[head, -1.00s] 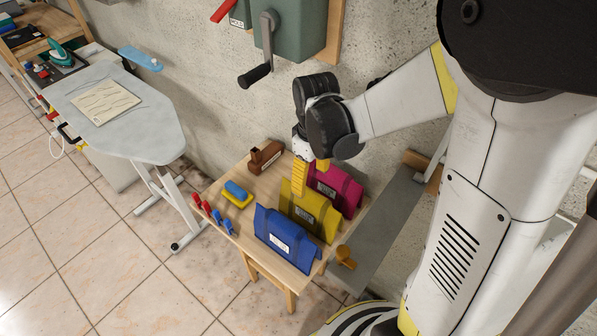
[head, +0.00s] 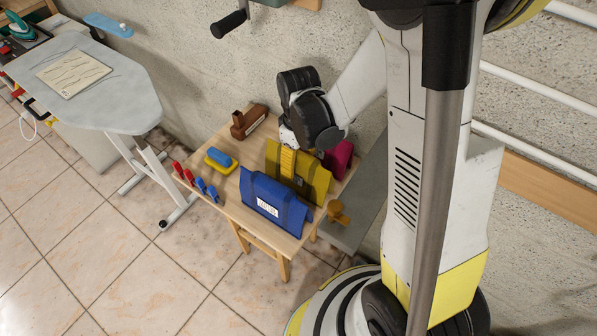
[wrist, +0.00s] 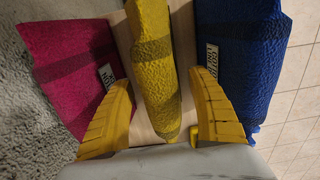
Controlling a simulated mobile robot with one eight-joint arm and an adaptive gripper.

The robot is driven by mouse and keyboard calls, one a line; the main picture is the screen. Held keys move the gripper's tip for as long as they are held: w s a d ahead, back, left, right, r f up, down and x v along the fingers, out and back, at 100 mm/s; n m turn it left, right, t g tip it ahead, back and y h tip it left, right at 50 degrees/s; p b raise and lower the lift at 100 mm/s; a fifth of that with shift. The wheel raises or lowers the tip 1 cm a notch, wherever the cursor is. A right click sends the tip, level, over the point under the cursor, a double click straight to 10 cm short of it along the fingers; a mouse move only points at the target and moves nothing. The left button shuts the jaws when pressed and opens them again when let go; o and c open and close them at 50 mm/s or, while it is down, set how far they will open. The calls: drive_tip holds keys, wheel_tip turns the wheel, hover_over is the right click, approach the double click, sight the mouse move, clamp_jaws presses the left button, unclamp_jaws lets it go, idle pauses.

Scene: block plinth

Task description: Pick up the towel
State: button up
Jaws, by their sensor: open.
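Three towel-like folded pieces, each with a pale label, stand in a row on a small wooden table (head: 228,210): blue (head: 272,204), yellow (head: 318,183) and magenta (head: 339,157). I cannot tell from the labels which is the towel. My gripper (head: 290,162) points down at the yellow piece. In the wrist view my gripper (wrist: 161,85) is open, with one yellow finger on each side of the yellow piece (wrist: 152,50). The magenta piece (wrist: 70,60) lies left and the blue piece (wrist: 235,55) right. Contact cannot be told. My arm partly hides the magenta piece in the head view.
A brown object (head: 248,121), a blue-and-yellow block (head: 220,160) and red and blue clips (head: 205,190) share the table. An orange piece (head: 338,214) is at its right edge. An ironing board (head: 125,100) holding a cream cloth (head: 75,73) stands left. A wall is behind.

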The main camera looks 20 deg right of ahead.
drive_tip(key=shift+r, duration=0.1)
drive_tip(key=shift+c, duration=0.3)
drive_tip(key=c, duration=1.4)
drive_tip(key=shift+c, duration=0.2)
